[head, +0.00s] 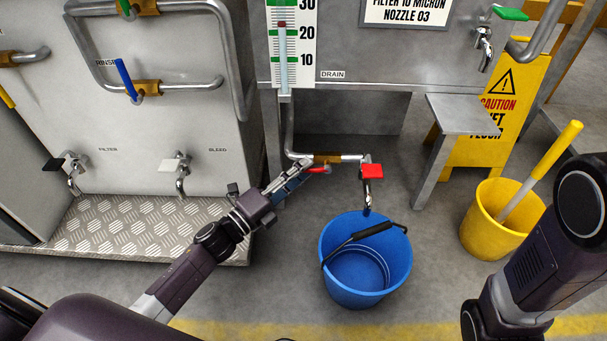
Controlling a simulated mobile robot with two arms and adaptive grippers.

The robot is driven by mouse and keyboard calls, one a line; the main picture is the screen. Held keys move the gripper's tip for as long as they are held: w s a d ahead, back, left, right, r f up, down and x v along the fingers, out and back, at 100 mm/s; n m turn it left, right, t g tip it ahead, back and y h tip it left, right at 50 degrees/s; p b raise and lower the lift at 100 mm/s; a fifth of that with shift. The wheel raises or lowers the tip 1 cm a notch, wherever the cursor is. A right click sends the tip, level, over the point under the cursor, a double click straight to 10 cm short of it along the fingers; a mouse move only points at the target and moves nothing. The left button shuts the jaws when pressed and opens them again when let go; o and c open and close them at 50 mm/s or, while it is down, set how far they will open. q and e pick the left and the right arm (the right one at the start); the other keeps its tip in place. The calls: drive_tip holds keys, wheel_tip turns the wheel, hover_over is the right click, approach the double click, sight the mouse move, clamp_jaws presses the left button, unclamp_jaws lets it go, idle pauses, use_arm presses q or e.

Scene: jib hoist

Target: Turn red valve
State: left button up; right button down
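Under the DRAIN label, a pipe runs to a brass valve (327,158) with a short red lever (318,170). To its right, a tap with a square red handle (372,171) points down over a blue bucket (366,275). My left gripper (305,167) reaches in from the lower left. Its fingertips are at the left end of the red lever and overlap it in the picture. I cannot tell whether they touch it or how far apart they are. My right arm (530,270) shows at the lower right, but its gripper is out of view.
A yellow bucket (480,238) with a yellow-handled tool stands at right, by a caution sign (522,82). A panel with a blue lever (126,78) and taps rises at left above a tread-plate step (110,226). Open floor lies in front.

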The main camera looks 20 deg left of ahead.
use_arm(q)
drive_tip(key=shift+w+d+r, duration=0.1)
drive_tip(key=shift+w+d, duration=0.1)
drive_tip(key=shift+w, duration=0.1)
drive_tip(key=shift+c, duration=0.6)
clamp_jaws()
